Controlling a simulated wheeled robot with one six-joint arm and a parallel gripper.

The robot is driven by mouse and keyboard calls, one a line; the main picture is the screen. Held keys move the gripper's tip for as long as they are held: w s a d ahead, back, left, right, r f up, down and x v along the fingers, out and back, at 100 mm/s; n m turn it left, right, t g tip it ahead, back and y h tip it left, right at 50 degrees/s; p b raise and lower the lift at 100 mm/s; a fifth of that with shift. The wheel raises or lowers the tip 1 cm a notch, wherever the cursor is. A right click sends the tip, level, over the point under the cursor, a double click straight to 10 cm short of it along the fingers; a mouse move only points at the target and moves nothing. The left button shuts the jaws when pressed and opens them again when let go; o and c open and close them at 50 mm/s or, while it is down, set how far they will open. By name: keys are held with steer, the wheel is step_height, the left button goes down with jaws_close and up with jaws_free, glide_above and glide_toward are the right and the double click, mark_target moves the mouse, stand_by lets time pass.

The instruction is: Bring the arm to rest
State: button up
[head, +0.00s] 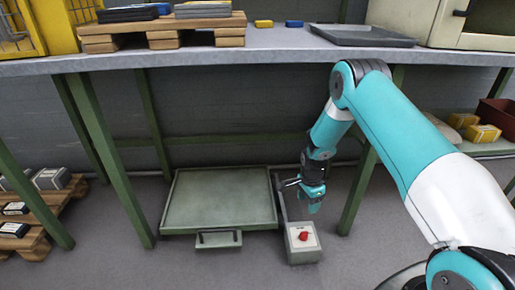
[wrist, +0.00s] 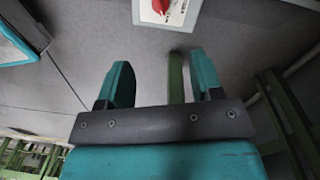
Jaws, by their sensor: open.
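My arm (head: 400,130) reaches down from the right in the head view, in front of the table. My gripper (head: 312,203) hangs low, below the table top, near a grey box with a red knob (head: 303,237). In the wrist view my gripper (wrist: 160,85) has its two teal fingers spread apart, with nothing between them but floor and a green bar farther off. The red knob on its white plate (wrist: 163,8) shows at the top edge of the wrist view, beyond the fingertips and apart from them.
A green-grey tray with a front handle (head: 220,200) is left of my gripper. The table (head: 270,40) holds pallets (head: 165,32), a dark tray (head: 361,35) and small blue and yellow blocks. Green table legs (head: 372,170) stand close by. Low pallets are at left, a shelf at right.

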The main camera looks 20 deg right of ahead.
steer(key=shift+r, duration=0.1)
steer(key=s+a+r+n+y, duration=0.1)
steer(key=a+r+n, duration=0.2)
steer(key=a+r, duration=0.35)
steer(key=s+a+r+n+t+p, duration=0.1)
steer(key=s+a+r+n, duration=0.2)
steer(key=r, duration=0.7)
steer(key=a+r+n+y, duration=0.1)
steer(key=a+r+n, duration=0.35)
steer(key=r, duration=0.35)
steer(key=s+a+r+n+y+p, duration=0.1)
steer(key=s+a+r+n, duration=0.2)
steer(key=s+r+n, duration=0.45)
steer(key=s+a+r+n, duration=0.2)
steer(key=s+a+r, duration=0.2)
steer(key=s, duration=0.6)
steer(key=s+a+r+n+y+p, duration=0.1)
steer(key=s+a+r+n, duration=0.2)
steer(key=s+r+n, duration=0.35)
step_height(320, 180, up, 36)
steer(key=s+m+p, duration=0.1)
steer(key=m+p, duration=0.1)
steer(key=p, duration=3.5)
steer(key=shift+r+p, duration=0.25)
steer(key=shift+p, duration=0.05)
